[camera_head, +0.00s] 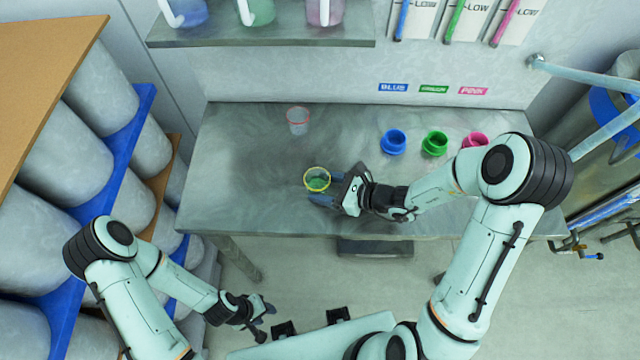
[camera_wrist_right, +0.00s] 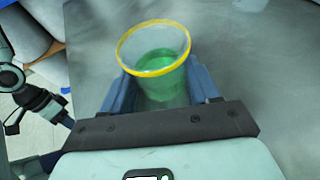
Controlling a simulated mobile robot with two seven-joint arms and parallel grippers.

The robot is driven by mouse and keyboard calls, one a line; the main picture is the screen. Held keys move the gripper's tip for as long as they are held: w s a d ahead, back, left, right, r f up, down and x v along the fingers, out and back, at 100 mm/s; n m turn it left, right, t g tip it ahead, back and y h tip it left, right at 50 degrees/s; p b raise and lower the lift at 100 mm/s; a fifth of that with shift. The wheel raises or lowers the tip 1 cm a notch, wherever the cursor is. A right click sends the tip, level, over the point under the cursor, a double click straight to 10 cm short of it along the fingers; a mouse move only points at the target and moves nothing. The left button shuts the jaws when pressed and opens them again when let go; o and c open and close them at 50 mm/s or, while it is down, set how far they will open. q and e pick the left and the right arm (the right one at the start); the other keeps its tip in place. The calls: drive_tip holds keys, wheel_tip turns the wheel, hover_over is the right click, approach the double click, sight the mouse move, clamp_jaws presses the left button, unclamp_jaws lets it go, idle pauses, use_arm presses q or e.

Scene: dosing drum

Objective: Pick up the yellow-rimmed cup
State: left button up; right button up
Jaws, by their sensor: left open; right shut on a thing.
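The yellow-rimmed cup (camera_head: 317,176) is clear, with green contents inside, and is at the front middle of the metal table. In the right wrist view the cup (camera_wrist_right: 155,65) sits between the blue fingers of my right gripper (camera_wrist_right: 160,90). My right gripper (camera_head: 325,190) is shut on the cup in the head view. The cup looks roughly upright; I cannot tell whether its base touches the table. My left gripper (camera_head: 257,310) is open and empty, low at the front left, away from the table.
A clear red-rimmed cup (camera_head: 298,120) stands further back on the metal table (camera_head: 240,150). Blue (camera_head: 394,141), green (camera_head: 435,143) and pink (camera_head: 475,144) containers stand at the right. A shelf (camera_head: 260,33) with jugs is above. Shelves of drums (camera_head: 75,165) stand at the left.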

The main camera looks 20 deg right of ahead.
drive_tip(key=shift+r, duration=1.05)
use_arm(q)
drive_tip(key=w+r+p, duration=0.4)
drive_tip(key=w+r, duration=0.1)
drive_tip(key=shift+r+t, duration=0.15)
drive_tip(key=shift+t, duration=0.15)
use_arm(e)
wheel_tip(320, 180, up, 18)
drive_tip(key=shift+f, duration=0.15)
